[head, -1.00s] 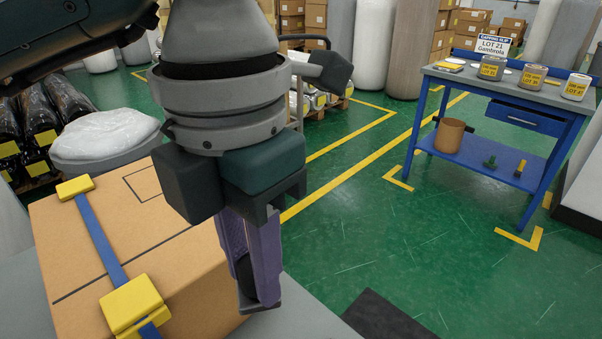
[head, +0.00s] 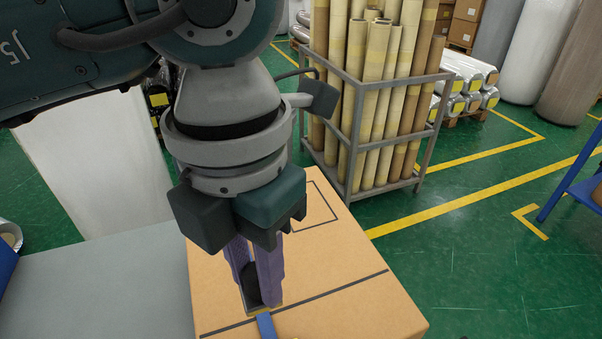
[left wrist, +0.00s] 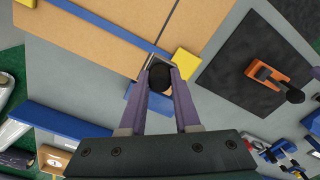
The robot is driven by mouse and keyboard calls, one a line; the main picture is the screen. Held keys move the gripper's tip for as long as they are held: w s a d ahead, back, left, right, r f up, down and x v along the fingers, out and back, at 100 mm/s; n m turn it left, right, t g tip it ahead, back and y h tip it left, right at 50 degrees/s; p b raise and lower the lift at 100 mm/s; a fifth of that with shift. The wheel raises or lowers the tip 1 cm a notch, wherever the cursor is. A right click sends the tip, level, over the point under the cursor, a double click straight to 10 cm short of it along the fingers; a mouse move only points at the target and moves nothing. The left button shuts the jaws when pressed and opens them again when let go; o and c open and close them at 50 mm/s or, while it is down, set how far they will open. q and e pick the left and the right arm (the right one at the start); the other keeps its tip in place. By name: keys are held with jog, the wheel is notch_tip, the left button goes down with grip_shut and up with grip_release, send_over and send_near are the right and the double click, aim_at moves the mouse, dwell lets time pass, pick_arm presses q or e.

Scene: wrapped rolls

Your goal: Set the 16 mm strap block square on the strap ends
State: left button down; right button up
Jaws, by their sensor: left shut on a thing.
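My left gripper (head: 256,300) points down with its purple fingers shut on the strap block (left wrist: 160,78), which shows as a dark rounded body with a grey metal end. It is at the strapped carton (head: 350,312). The blue strap (head: 265,325) meets the block at the fingertips in the head view. In the left wrist view the strap (left wrist: 110,27) runs across the carton to the block's metal end. Whether the block touches the strap or sits square on it I cannot tell. My right gripper is not in view.
A yellow corner piece (left wrist: 186,62) sits at the carton's edge near the block. An orange tool (left wrist: 262,73) lies on a black mat (left wrist: 230,85). A metal cage of tall rolls (head: 380,90) stands behind the carton.

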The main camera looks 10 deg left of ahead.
pick_arm(q)
jog(key=shift+f+b, duration=2.7)
jog(key=shift+f, duration=0.65)
jog(key=shift+f+b, duration=0.35)
jog(key=shift+f, duration=0.05)
jog(key=c, duration=0.5)
grip_release()
jog(key=shift+c, duration=0.2)
jog(key=shift+r, duration=0.1)
